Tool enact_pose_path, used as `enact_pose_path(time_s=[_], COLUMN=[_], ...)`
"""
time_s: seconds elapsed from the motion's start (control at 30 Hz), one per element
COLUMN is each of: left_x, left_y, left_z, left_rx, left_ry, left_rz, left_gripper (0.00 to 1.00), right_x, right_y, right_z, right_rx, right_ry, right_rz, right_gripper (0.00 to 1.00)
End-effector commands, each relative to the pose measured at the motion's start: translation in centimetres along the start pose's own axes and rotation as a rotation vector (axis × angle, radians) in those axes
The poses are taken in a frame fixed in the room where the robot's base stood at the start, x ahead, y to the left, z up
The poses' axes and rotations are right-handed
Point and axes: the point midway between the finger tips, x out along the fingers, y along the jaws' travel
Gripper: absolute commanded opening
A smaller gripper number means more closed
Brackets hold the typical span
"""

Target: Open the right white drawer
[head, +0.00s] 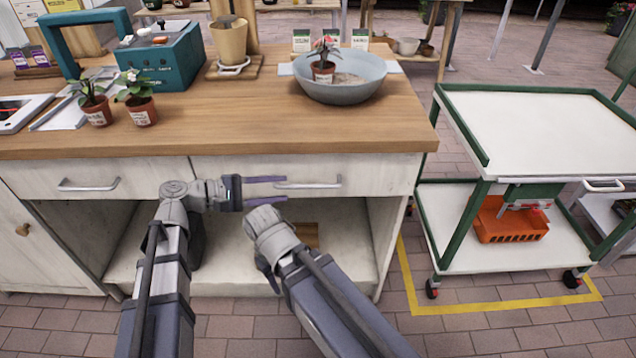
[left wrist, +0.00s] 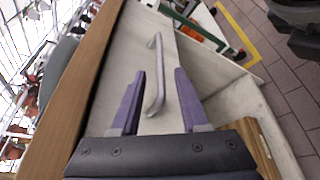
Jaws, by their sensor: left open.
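The right white drawer (head: 375,178) is shut under the wooden worktop and has a grey bar handle (head: 322,184). My left gripper (head: 285,189) is open, with its purple fingers pointing right at the left end of the handle. In the left wrist view the handle (left wrist: 158,95) shows between the two spread fingers (left wrist: 160,74), which are not closed on it. I cannot tell whether a finger touches it.
The left drawer (head: 110,178) is shut. The worktop (head: 225,120) holds a basin (head: 340,88), potted plants and a teal toolbox (head: 163,60). An open shelf (head: 345,245) lies below the drawers. A green-framed cart (head: 460,125) stands at the right, with floor between it and the cabinet.

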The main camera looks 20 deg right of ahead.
Motion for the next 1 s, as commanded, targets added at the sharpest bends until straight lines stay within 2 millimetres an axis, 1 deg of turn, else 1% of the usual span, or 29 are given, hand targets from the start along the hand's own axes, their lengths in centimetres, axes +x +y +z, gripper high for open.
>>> enact_pose_path(time_s=[0.17, 0.5, 0.6, 0.8, 1.0], left_x=[0.6, 5.6, 6.7, 7.8, 7.8], left_y=[0.0, -0.1, -0.1, 0.0, 0.0], left_z=[-0.1, -0.1, -0.1, 0.0, 0.0], left_rx=[0.000, 0.000, 0.001, 0.000, 0.000], left_ry=[-0.001, -0.003, -0.002, 0.000, 0.001], left_rz=[0.000, -0.002, -0.002, 0.000, 0.000], left_gripper=[0.45, 0.45, 0.45, 0.45, 0.45], right_x=[0.2, 1.3, 1.5, 1.7, 1.7], right_y=[0.0, -0.1, -0.1, -0.1, -0.1], right_z=[0.0, -0.1, -0.1, -0.1, -0.1], right_rx=[0.000, -0.001, -0.001, -0.001, -0.001], right_ry=[0.000, 0.000, 0.000, 0.000, 0.000], right_rz=[0.000, 0.001, 0.002, 0.002, 0.002], right_gripper=[0.50, 0.50, 0.50, 0.50, 0.50])
